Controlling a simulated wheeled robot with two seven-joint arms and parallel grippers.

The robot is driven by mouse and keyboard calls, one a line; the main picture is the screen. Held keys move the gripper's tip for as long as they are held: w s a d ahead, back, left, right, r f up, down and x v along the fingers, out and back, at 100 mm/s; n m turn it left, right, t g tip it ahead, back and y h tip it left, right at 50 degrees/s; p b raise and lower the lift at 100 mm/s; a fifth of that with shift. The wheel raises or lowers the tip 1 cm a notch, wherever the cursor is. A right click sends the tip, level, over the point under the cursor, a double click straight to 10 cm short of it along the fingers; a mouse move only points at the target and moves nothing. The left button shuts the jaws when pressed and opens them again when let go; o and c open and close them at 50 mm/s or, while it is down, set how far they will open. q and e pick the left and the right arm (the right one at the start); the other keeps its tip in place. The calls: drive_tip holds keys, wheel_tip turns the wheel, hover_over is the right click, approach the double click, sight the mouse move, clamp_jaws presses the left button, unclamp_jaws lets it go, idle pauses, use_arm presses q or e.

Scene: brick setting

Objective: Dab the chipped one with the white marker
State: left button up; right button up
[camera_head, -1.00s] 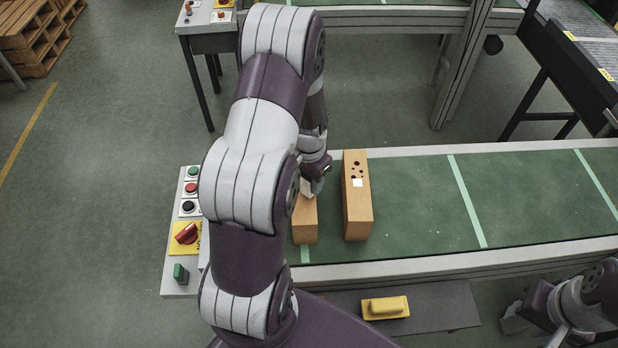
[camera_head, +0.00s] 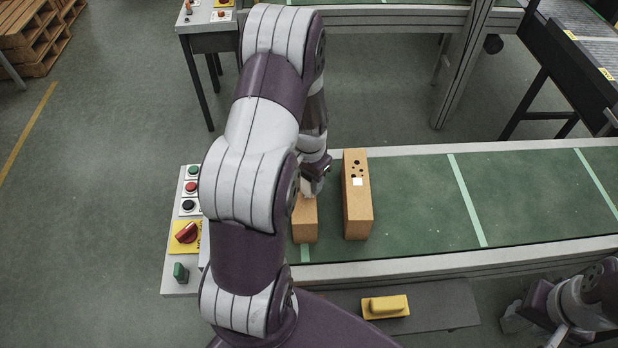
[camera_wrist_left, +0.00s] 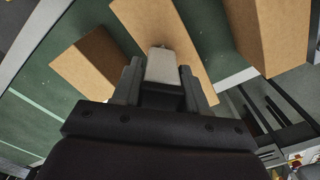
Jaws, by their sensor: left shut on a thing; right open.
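My left gripper (camera_wrist_left: 162,85) is shut on a pale, blocky white marker (camera_wrist_left: 160,64). In the left wrist view the marker's tip overlaps a tan brick (camera_wrist_left: 150,15); I cannot tell whether they touch. A second brick (camera_wrist_left: 90,62) lies left of the marker and a third (camera_wrist_left: 265,30) to its right. In the head view the left gripper (camera_head: 313,188) is over the near brick (camera_head: 305,224). My arm hides the area to the left. My right gripper (camera_head: 514,318) is open at the lower right.
The bricks stand on a green conveyor (camera_head: 420,200), clear to the right. A control panel (camera_head: 186,230) with buttons and a red knob is at its left end. A yellow handled block (camera_head: 385,306) lies on a grey shelf (camera_head: 445,303) in front.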

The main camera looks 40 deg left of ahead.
use_arm(q)
wheel_tip(320, 180, up, 7)
drive_tip(key=p, duration=0.6)
idle(0.5)
